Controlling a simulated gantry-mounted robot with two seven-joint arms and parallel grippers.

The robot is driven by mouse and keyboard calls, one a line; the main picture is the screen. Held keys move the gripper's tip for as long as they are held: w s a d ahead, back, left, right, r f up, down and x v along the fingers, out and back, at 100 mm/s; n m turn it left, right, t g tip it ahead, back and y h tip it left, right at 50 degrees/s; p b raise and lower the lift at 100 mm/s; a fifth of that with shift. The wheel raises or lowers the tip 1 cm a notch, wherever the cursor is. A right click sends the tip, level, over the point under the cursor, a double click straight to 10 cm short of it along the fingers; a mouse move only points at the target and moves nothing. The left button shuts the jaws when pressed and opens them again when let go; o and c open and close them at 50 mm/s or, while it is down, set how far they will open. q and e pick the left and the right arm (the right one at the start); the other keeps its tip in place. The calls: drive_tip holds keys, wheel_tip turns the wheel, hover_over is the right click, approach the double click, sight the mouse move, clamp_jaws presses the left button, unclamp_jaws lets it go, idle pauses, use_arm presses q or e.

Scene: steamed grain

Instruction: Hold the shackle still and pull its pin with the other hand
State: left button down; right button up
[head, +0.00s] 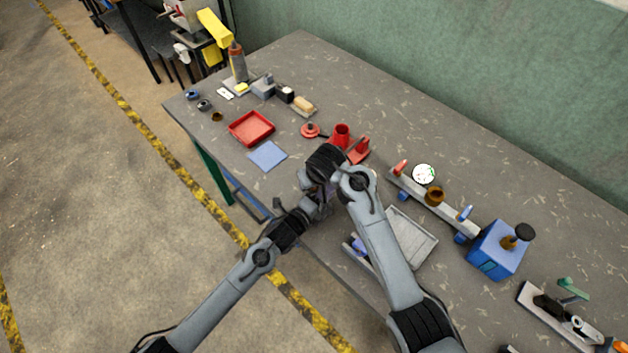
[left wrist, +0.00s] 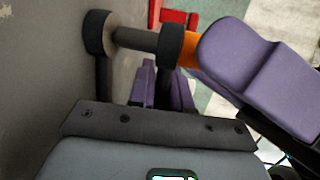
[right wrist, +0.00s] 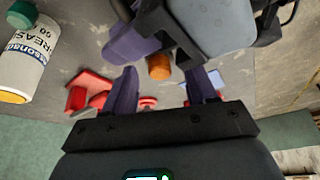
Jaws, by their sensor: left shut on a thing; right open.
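The dark shackle (left wrist: 97,34) is held in my left gripper (left wrist: 165,88), whose purple fingers are shut on it. Its grey pin (left wrist: 136,40) spans the gap between the two round ears, and its orange head (left wrist: 188,48) sticks out beside the right ear. In the right wrist view the orange pin head (right wrist: 159,67) lies between the open purple fingers of my right gripper (right wrist: 160,88), apart from both. A left-gripper finger shows close by. In the head view both grippers meet above the table's near edge; my left gripper (head: 316,196) shows there, but the shackle is too hidden to make out.
A red tray (head: 251,128) and a blue mat (head: 267,155) lie left of the arms. Red parts (head: 342,135) stand just behind the grippers. A grey tray (head: 412,238), a rail (head: 432,203) and a blue box (head: 497,250) are to the right.

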clamp_jaws()
drive_tip(key=shift+w+a+r, duration=0.1)
drive_tip(key=shift+w+r, duration=0.05)
drive_tip(key=shift+r, duration=3.05)
use_arm(q)
drive_tip(key=c, duration=1)
unclamp_jaws()
drive_tip(key=v, duration=1.2)
drive_tip(key=shift+a+r, duration=0.1)
